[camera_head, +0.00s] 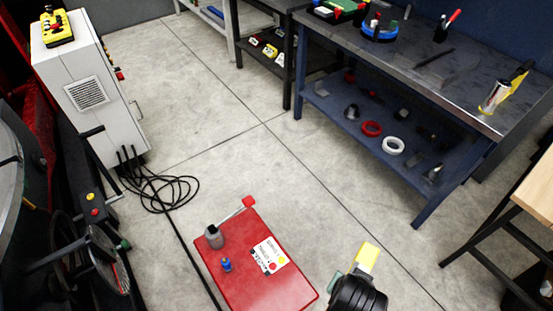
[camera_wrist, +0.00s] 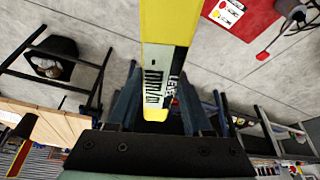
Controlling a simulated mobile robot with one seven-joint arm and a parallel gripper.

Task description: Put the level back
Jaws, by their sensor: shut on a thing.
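The level is a yellow bar with a black-and-white label reading "LEVEL". It stretches up from the jaws in the wrist view (camera_wrist: 168,25), and its yellow end shows at the bottom right of the head view (camera_head: 368,254). My gripper (camera_wrist: 158,105) is shut on the level near its labelled end. In the head view my gripper (camera_head: 352,275) is in the air over the floor, clear of the workbench. Its lower part is cut off by the frame edge.
A grey-topped blue workbench (camera_head: 400,62) holds a blue tray (camera_head: 380,31) and a can (camera_head: 493,97); rings lie on its lower shelf. A red flat-topped unit (camera_head: 250,285) stands left of my gripper. A grey cabinet (camera_head: 85,90) and black cables (camera_head: 160,190) are at left. The middle floor is clear.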

